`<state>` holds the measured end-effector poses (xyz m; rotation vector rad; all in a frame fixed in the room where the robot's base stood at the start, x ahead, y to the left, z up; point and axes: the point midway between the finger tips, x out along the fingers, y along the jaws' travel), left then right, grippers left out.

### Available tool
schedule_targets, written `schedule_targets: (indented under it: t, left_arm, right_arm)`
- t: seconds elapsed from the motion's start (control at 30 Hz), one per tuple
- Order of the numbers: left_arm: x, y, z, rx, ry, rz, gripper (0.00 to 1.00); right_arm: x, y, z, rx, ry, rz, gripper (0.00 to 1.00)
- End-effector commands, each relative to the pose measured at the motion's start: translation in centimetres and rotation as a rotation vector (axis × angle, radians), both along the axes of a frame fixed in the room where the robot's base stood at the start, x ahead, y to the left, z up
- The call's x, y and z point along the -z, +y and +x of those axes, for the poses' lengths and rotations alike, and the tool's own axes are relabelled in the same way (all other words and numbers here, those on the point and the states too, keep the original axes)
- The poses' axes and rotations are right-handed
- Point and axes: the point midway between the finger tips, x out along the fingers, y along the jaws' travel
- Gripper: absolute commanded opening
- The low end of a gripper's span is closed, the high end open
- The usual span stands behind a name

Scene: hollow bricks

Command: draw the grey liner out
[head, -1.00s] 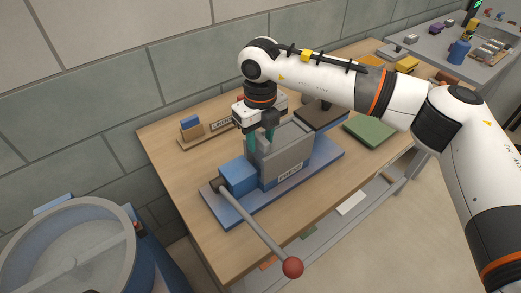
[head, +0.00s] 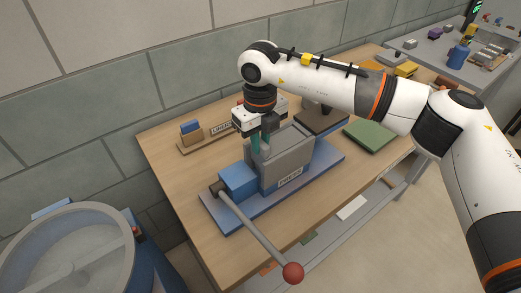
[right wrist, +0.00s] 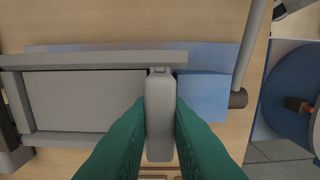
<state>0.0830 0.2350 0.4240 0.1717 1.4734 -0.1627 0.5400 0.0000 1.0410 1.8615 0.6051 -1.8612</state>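The grey liner (right wrist: 158,118) is a narrow light-grey piece at the end of the grey press box (right wrist: 85,100), seen from above in the right wrist view. My right gripper (right wrist: 160,112) has its green fingers on both sides of the liner and looks shut on it. In the head view my right gripper (head: 259,145) points down at the left end of the press box (head: 287,158), and its fingers hide most of the liner. My left gripper is not in view.
A lever with a red ball (head: 293,272) sticks out from the blue block (head: 238,181) on the press base. A green plate (head: 370,135) lies to the right. A labelled rack (head: 205,138) stands behind. A round blue-rimmed vessel (head: 130,245) is at lower left.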

Motion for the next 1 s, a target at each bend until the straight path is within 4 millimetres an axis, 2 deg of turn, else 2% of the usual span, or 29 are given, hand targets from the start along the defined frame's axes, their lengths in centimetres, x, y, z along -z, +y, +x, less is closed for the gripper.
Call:
schedule_targets:
  t: [1.0]
  left_arm:
    - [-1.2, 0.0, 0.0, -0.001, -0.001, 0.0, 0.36]
  right_arm:
    - [-2.5, 0.0, 0.0, 0.0, 0.0, 0.0, 0.0]
